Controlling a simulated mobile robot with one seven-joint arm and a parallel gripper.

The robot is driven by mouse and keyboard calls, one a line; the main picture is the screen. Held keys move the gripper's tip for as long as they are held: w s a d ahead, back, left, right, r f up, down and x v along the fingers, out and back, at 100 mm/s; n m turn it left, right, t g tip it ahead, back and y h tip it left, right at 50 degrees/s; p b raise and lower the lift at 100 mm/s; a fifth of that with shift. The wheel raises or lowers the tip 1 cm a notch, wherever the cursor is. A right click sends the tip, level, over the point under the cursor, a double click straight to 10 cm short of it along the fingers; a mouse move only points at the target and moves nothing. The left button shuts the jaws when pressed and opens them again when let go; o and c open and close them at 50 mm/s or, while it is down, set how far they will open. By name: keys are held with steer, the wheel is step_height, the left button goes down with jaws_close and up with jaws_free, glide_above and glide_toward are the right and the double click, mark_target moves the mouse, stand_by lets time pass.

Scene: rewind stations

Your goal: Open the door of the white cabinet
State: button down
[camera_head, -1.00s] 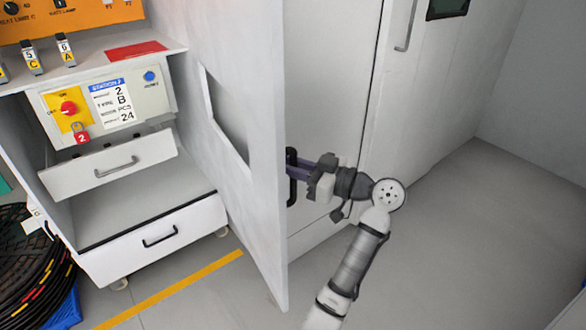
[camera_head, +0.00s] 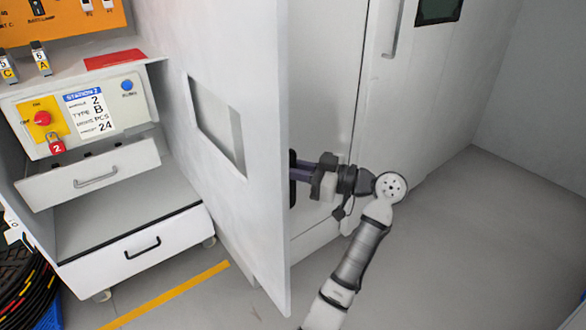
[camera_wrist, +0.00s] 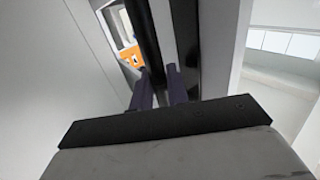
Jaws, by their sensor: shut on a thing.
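The white cabinet (camera_head: 330,75) stands in the middle of the head view. Its door (camera_head: 262,190) stands swung out from the front, its free edge towards me. The door has a recessed window-like panel (camera_head: 222,130) on the face I see. A black upright handle (camera_head: 292,180) shows just past the door's free edge, partly hidden by it. My gripper (camera_head: 300,172) is shut on this handle, coming in from the right. In the wrist view the dark handle bar (camera_wrist: 145,42) runs up between the purple fingers of my gripper (camera_wrist: 160,78).
A second upright handle (camera_head: 393,28) is on the cabinet front to the right. At left stands a station with a control box (camera_head: 85,112) and drawers (camera_head: 140,245). Coiled black cable (camera_head: 28,290) lies at lower left. Grey floor (camera_head: 470,240) is free on the right.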

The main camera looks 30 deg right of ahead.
steer(key=c, duration=1.4)
jaws_free()
steer(key=shift+c, duration=0.2)
steer(key=b+v, duration=0.1)
steer(key=v, duration=1.3)
steer(key=shift+b, duration=0.35)
steer(key=shift+w, duration=0.1)
